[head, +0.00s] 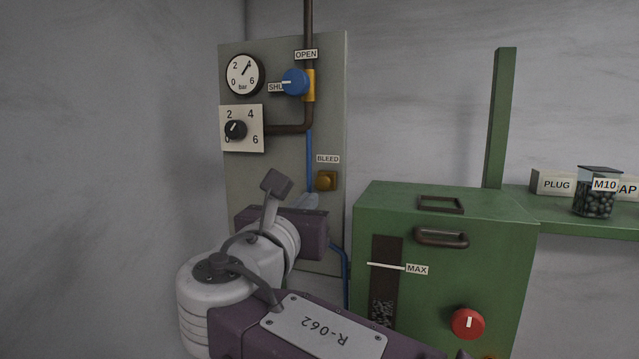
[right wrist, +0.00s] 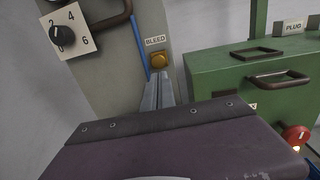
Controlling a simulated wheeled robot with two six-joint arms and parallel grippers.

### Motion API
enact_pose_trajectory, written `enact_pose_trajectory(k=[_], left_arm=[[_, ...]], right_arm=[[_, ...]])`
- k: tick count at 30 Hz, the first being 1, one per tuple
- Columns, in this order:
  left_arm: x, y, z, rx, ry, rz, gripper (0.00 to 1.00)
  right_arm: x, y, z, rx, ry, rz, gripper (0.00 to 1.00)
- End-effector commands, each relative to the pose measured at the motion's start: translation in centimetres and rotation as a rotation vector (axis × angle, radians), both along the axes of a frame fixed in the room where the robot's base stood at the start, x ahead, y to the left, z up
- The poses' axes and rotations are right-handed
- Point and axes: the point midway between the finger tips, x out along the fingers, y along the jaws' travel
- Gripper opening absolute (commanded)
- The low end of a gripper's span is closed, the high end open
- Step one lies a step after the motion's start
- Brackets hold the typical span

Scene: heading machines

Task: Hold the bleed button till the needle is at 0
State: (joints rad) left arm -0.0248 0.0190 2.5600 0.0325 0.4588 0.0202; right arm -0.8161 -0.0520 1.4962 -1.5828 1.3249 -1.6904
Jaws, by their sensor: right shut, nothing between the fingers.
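The bleed button (head: 326,181) is a brass-coloured knob under the BLEED label, low on the grey panel. It also shows in the right wrist view (right wrist: 159,60). The round pressure gauge (head: 242,75) is at the panel's top left; its needle points up and right, near the 4. My right gripper (head: 310,201) is shut and empty, just below and left of the button in the head view. In the right wrist view its fingertips (right wrist: 160,76) are just below the button; I see no clear contact. My left gripper is not in view.
A blue valve knob (head: 295,82) has its white mark towards SHUT. A black dial (head: 236,130) sits below the gauge. A green machine box (head: 450,215) with a red knob (head: 467,323) stands at right. A shelf (head: 560,226) holds a jar (head: 597,200).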

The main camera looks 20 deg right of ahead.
Motion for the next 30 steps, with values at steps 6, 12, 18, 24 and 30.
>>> enact_pose_trajectory(k=[6,12,18,24,30], left_arm=[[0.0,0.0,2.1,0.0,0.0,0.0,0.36],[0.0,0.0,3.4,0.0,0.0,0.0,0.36],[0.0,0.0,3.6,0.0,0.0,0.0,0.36],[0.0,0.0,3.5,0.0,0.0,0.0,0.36],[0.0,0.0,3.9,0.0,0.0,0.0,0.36]], right_arm=[[4.1,-2.5,0.6,-0.001,0.002,-0.006,0.0],[6.7,-3.8,0.6,-0.003,0.001,-0.002,0.0],[7.5,-4.2,0.4,0.0,0.0,0.0,0.0],[7.5,-4.2,0.3,0.0,0.0,0.001,0.0],[8.4,-4.7,0.5,-0.002,0.001,-0.002,0.0]])
